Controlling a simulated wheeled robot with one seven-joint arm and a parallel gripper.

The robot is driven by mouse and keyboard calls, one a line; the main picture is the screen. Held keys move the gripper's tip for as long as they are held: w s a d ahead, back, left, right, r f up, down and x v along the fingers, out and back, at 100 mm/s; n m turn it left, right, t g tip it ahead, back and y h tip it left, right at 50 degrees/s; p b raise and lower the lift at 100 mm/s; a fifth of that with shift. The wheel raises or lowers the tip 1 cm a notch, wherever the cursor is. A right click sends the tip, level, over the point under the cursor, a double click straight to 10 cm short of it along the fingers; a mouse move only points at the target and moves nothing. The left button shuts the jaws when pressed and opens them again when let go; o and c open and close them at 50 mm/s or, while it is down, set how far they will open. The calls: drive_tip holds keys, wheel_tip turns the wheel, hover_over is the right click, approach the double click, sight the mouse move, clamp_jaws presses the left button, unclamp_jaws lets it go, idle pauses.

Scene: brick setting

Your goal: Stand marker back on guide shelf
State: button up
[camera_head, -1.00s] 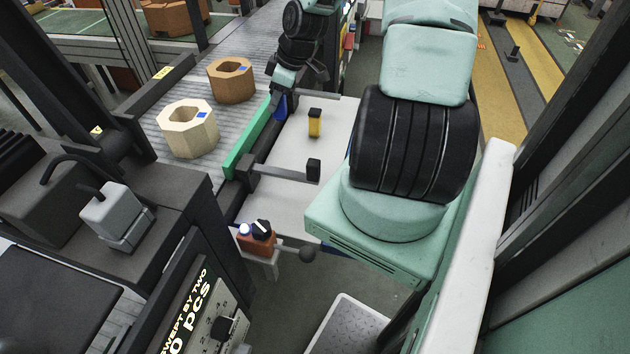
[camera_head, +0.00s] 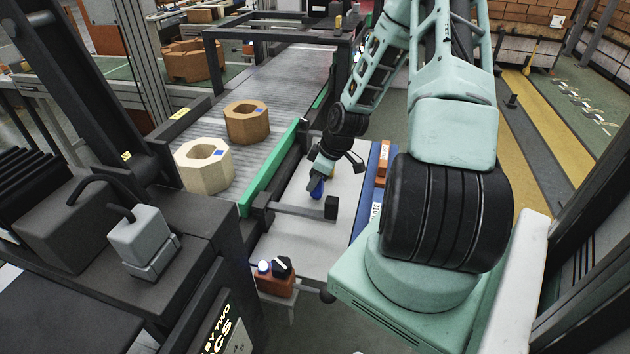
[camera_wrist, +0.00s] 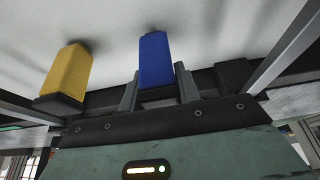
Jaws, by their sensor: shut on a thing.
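The blue marker (camera_head: 317,189) is held in my gripper (camera_head: 321,179) over the pale guide shelf (camera_head: 290,229), beside the conveyor. In the wrist view my gripper (camera_wrist: 158,85) is shut with one finger on each side of the blue marker (camera_wrist: 155,58). The marker's far end is close to the white shelf surface (camera_wrist: 215,30); I cannot tell whether it touches. A yellow marker (camera_wrist: 68,73) with a dark end stands to its left in the wrist view, apart from it. In the head view the yellow marker is mostly hidden behind my gripper.
A dark bar with a black end block (camera_head: 331,207) juts over the shelf just in front of the gripper. A green rail (camera_head: 268,172) edges the conveyor (camera_head: 285,85), which carries a cream ring (camera_head: 203,177) and a brown ring (camera_head: 247,135). A control box (camera_head: 275,284) stands at the front.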

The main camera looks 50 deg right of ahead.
drive_tip(key=shift+f, duration=0.35)
drive_tip(key=shift+f, duration=0.2)
drive_tip(key=o, duration=0.8)
drive_tip(key=shift+r, duration=0.15)
drive_tip(key=v, duration=1.2)
drive_tip(key=shift+p, duration=0.4)
